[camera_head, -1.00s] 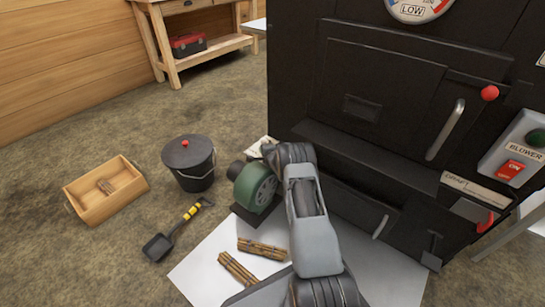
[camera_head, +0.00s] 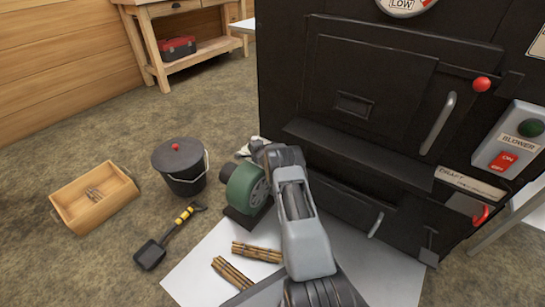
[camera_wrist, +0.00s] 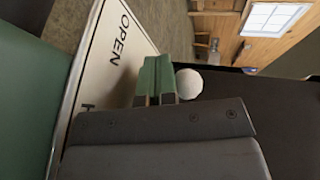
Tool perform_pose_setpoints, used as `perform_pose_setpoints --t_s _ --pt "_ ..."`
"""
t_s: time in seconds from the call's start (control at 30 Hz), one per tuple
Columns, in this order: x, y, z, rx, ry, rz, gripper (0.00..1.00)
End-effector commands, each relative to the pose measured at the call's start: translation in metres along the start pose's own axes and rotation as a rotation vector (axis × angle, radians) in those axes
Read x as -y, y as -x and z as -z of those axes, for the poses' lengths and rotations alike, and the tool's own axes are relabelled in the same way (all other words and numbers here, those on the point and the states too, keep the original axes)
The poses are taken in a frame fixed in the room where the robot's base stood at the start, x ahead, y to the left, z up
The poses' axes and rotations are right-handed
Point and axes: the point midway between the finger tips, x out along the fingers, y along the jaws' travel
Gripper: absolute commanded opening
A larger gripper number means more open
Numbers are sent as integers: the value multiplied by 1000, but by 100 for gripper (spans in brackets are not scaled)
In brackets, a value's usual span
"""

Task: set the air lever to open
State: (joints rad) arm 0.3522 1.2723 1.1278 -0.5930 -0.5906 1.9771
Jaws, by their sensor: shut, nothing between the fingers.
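In the wrist view, a cream plate (camera_wrist: 108,65) carries the word OPEN near its upper end, and another label lower down is mostly cut off by my gripper. A white ball knob (camera_wrist: 188,83), seemingly the air lever's end, sits just right of my gripper's green fingertips (camera_wrist: 158,68). The fingers are shut and empty. I cannot tell whether they touch the knob. The lever's shaft is hidden. In the head view, my arm hides the gripper and lever beside the green blower (camera_head: 247,188); a small pale piece (camera_head: 249,147) shows behind it.
The black evaporator front (camera_head: 360,95) stands close on the right, with a red-knobbed handle (camera_head: 481,85) and a blower switch box (camera_head: 512,143).

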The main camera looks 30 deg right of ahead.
Motion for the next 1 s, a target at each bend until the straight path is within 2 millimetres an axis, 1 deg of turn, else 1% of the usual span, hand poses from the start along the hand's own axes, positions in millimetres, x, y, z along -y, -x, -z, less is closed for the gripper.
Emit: perform_pose_setpoints --t_s 0.03,0.13,0.27,0.37,0.47,0.53,0.8,1.0 --pt "2 1 3 -4 -1 3 0" --pt "2 1 3 -5 -2 3 0" --pt "3 5 -2 -4 -4 2 0" --pt "2 12 -14 -2 -2 0 0" --pt "0 22 -31 4 0 -2 0" --pt "2 32 -42 7 0 -1 0" --pt "3 71 -67 -3 -3 -2 0" --pt "3 89 -83 -4 -3 -1 0"
